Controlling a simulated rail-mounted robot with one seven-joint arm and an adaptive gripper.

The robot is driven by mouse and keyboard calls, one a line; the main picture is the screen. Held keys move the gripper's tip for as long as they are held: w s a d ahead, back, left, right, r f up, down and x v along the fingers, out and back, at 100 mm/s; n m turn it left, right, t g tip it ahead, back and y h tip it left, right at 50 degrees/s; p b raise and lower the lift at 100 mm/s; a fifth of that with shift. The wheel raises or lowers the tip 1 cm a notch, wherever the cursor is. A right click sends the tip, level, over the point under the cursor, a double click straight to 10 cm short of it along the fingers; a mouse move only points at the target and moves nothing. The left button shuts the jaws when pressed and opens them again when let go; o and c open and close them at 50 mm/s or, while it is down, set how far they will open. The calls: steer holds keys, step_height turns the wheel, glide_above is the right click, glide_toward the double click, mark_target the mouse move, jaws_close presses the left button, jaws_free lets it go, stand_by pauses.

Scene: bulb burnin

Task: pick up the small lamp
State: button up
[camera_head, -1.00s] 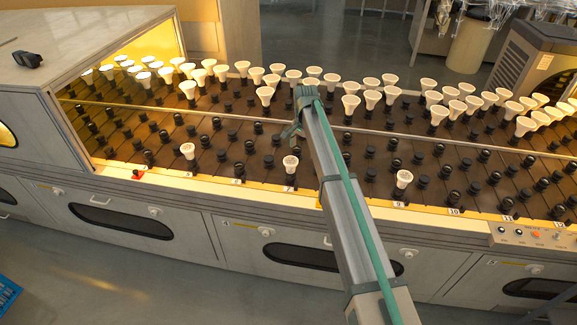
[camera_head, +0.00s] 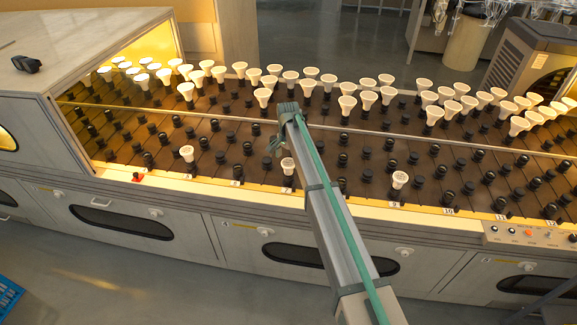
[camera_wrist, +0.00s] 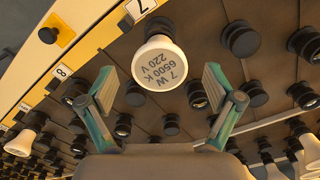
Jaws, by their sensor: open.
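Three small white lamps stand upright in sockets along the front of the rack: a left one (camera_head: 187,153), a middle one (camera_head: 288,165) by label 7, and a right one (camera_head: 400,180). The middle lamp also shows in the wrist view (camera_wrist: 160,62), its face marked "7 W 6500 K 220 V". My gripper (camera_wrist: 160,80) is open, with one finger to each side of this lamp in the picture. The fingers do not appear to touch it. In the head view my gripper (camera_head: 274,144) is small, just behind and left of the middle lamp.
Rows of dark sockets (camera_head: 232,136) fill the dark rack deck. Several larger white lamps (camera_head: 345,103) stand in the back rows behind a thin rail (camera_head: 370,132). A grey hood (camera_head: 90,50) covers the left end. A control panel (camera_head: 530,236) sits at the front right.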

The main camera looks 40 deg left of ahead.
steer(key=shift+f+p, duration=0.3)
steer(key=shift+f, duration=1)
steer(key=c, duration=1.3)
steer(key=shift+o, duration=0.2)
steer(key=shift+r, duration=0.1)
steer(key=shift+r+b, duration=0.3)
steer(key=shift+r, duration=0.25)
steer(key=s+d+r+b, duration=0.4)
steer(key=d+r+b, duration=0.2)
steer(key=d+r, duration=0.5)
steer(key=shift+s+d+r, duration=0.15)
steer(key=shift+d+r, duration=0.2)
steer(key=shift+d, duration=0.85)
